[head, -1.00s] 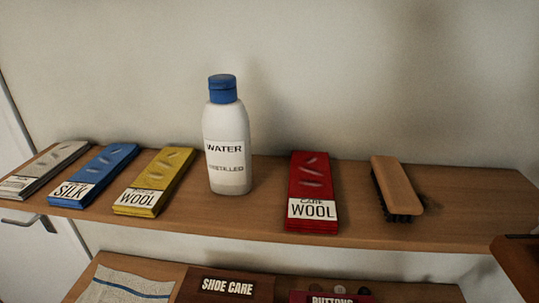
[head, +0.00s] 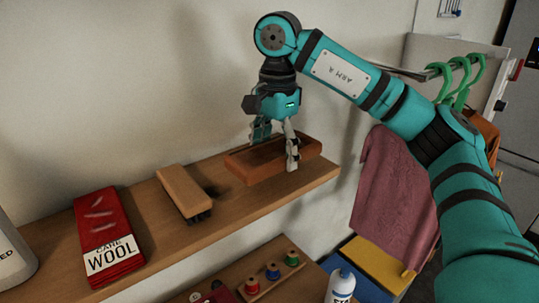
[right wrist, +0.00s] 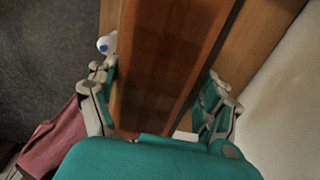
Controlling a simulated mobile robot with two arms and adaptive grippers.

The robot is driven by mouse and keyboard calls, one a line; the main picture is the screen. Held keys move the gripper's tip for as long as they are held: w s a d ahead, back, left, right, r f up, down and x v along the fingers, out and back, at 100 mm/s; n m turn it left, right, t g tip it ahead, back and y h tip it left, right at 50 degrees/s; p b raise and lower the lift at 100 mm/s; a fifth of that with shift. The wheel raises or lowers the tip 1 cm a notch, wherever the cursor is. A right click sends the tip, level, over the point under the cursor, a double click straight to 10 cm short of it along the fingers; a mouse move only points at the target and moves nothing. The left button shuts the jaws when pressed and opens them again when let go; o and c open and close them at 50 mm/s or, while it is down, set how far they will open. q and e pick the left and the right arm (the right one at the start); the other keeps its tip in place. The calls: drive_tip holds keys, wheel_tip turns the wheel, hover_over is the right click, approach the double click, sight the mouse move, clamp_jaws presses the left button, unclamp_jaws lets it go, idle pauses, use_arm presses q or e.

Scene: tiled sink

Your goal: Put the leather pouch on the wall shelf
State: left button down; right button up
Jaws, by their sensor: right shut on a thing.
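My right gripper (head: 276,150) points down and is shut on the pouch, one finger on each long side. I cannot tell whether the pouch touches the shelf or hangs just above it. In the right wrist view the pouch (right wrist: 168,60) fills the space between the fingers, with shelf wood beside it. My left gripper is not in view.
A wooden brush (head: 184,190) lies left of the pouch, with a narrow gap. Below are a board with several spools (head: 272,272) and another bottle (head: 341,286). A pink cloth (head: 393,195) hangs at right.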

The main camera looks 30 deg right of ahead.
drive_tip(key=shift+w, duration=0.65)
drive_tip(key=f+p, duration=0.1)
drive_tip(key=f, duration=0.1)
drive_tip(key=p, duration=0.1)
drive_tip(key=shift+w+a+f+p, duration=0.1)
drive_tip(key=shift+w+f+p, duration=0.2)
drive_tip(key=shift+f, duration=0.45)
drive_tip(key=shift+s, duration=0.15)
drive_tip(key=shift+f, duration=0.2)
drive_tip(key=o, duration=1.4)
